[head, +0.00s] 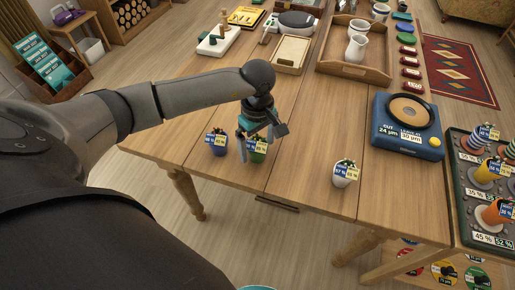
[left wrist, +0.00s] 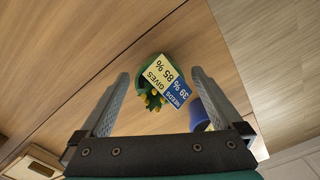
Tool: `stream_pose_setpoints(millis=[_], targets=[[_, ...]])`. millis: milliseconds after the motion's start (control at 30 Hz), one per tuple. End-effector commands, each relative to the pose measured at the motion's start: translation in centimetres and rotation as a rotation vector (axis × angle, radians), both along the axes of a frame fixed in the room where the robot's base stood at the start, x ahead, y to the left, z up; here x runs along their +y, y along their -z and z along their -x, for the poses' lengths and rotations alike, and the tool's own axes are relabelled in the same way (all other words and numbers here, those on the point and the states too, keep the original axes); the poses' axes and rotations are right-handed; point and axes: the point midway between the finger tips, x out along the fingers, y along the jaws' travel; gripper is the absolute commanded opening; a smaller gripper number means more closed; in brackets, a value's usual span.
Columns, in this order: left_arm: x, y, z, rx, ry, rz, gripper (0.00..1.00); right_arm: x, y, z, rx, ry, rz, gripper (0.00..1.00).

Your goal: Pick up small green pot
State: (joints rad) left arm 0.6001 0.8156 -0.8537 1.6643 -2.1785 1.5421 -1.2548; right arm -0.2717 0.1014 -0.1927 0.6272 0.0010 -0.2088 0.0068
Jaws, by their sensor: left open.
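The small green pot (head: 257,156) stands on the wooden table near its front edge, with a small plant and yellow and blue labels. My left gripper (head: 256,136) is just above it, pointing down, and partly hides it. In the left wrist view the green pot (left wrist: 139,80) lies between the tips of my open left gripper (left wrist: 161,76), slightly nearer the left finger in that picture. Its labels read "GIVES 85 %" and "NEEDS 39 %". I cannot tell whether the fingers touch it. My right gripper is not in view.
A blue pot (head: 217,149) stands close to the left of the green one; it shows by a finger in the left wrist view (left wrist: 198,118). A white pot (head: 343,178) stands farther right. A blue scale-like device (head: 390,142) sits at the right. The table between is clear.

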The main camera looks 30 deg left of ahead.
Motion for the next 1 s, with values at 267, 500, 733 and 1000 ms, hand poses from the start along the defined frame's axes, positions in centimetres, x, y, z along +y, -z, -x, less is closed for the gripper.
stream_pose_setpoints(millis=[267, 500, 733, 1000], targets=[[-0.01, -0.01, -0.02, -0.001, 0.0, 0.0, 0.92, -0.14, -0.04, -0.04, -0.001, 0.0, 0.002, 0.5], [0.0, -0.02, -0.01, 0.0, 0.0, 0.0, 0.65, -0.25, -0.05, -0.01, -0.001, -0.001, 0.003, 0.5], [0.02, -0.03, -0.02, 0.0, 0.0, -0.001, 0.39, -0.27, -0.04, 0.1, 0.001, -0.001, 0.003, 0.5], [0.02, -0.03, -0.02, 0.0, 0.0, -0.001, 0.09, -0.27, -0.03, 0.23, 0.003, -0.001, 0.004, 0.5]])
